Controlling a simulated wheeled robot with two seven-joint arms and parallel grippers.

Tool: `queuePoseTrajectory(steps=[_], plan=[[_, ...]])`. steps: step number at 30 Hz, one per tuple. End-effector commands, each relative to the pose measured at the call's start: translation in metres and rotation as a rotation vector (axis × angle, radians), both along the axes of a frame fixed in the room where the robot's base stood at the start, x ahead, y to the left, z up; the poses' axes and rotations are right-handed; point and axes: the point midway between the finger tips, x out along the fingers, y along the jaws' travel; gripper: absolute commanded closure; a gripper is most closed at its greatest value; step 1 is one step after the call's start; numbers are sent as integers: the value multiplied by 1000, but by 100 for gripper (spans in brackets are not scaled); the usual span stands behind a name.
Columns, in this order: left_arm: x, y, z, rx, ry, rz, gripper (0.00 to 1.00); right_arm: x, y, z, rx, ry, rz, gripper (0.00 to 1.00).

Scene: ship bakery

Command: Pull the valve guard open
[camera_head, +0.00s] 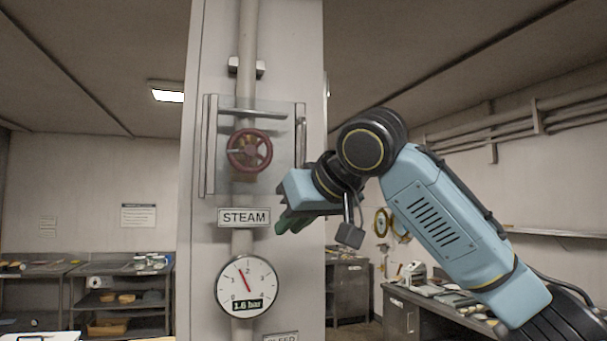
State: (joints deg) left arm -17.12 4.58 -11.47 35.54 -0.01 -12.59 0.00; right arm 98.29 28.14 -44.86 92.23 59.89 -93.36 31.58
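The valve guard (273,138) is a clear panel in front of a red valve wheel (249,151) on the pale column. A grey horizontal bar (253,113) crosses its upper part, and upright metal strips stand at its left and right sides. The guard looks closed over the wheel. My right gripper (287,224) has green fingers and is below and right of the wheel, near the STEAM label. It appears apart from the guard and holds nothing that I can see. Its finger gap is not clear from this angle. My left gripper is out of view.
A steam pipe (247,50) runs down the column. A STEAM label (243,217) and a round gauge (246,287) reading 1.6 bar sit below the wheel. Shelving (120,282) stands at the back left, and a cabinet (402,317) at the right.

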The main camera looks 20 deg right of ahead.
Motion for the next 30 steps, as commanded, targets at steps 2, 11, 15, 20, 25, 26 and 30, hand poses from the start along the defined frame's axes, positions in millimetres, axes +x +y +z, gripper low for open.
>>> queuePoseTrajectory(steps=[2,11,15,20,25,26,30], plan=[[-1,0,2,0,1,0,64,-24,-10,51,6,-44,-28,83],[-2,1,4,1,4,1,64,-102,-34,155,48,-126,-96,83],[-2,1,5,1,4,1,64,-123,-40,176,62,-144,-110,83],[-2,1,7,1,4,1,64,-123,-40,179,68,-147,-115,83],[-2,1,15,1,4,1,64,-99,-35,169,66,-144,-116,83],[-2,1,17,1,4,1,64,-93,-33,167,66,-144,-116,83],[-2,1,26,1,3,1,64,-65,-26,155,66,-144,-115,83]])
